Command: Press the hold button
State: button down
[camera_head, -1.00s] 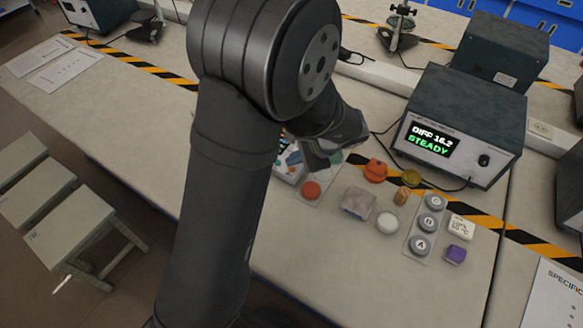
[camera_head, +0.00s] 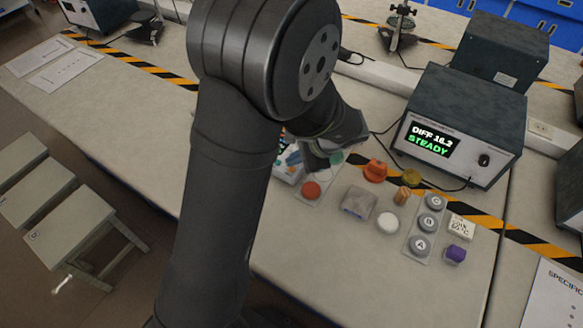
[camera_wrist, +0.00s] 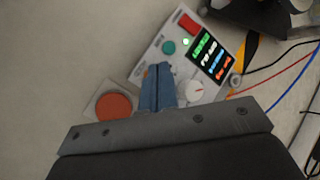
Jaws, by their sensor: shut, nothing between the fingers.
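My gripper (camera_wrist: 157,76) is shut and empty, its blue-grey fingertips over the lower left edge of a white control panel (camera_wrist: 172,68). A round orange-red button (camera_wrist: 114,107) on a small plate is left of the fingers in the wrist view; it also shows in the head view (camera_head: 311,190), just below my gripper (camera_head: 316,167). The panel has a teal round button (camera_wrist: 169,47), a red block (camera_wrist: 188,23), a lit screen (camera_wrist: 209,52) and a white knob (camera_wrist: 191,90). I cannot read which one is marked hold. Contact between fingertips and panel cannot be told.
A meter (camera_head: 451,128) reads "DIFF 16.2 STEADY". Lettered grey buttons (camera_head: 421,245), a grey box (camera_head: 358,203), a white round piece (camera_head: 387,223), an orange piece (camera_head: 375,171) and a purple piece (camera_head: 455,254) stand to the right. Cables run right of the panel.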

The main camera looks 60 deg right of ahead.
aim_at(294, 169)
jog(key=shift+f, duration=0.15)
jog(key=shift+f, duration=0.25)
jog(key=shift+f, duration=0.4)
dwell(0.6)
jog(key=shift+r, duration=0.8)
jog(key=shift+r, duration=2.55)
jog(key=shift+f, duration=0.1)
jog(key=shift+r, duration=1.95)
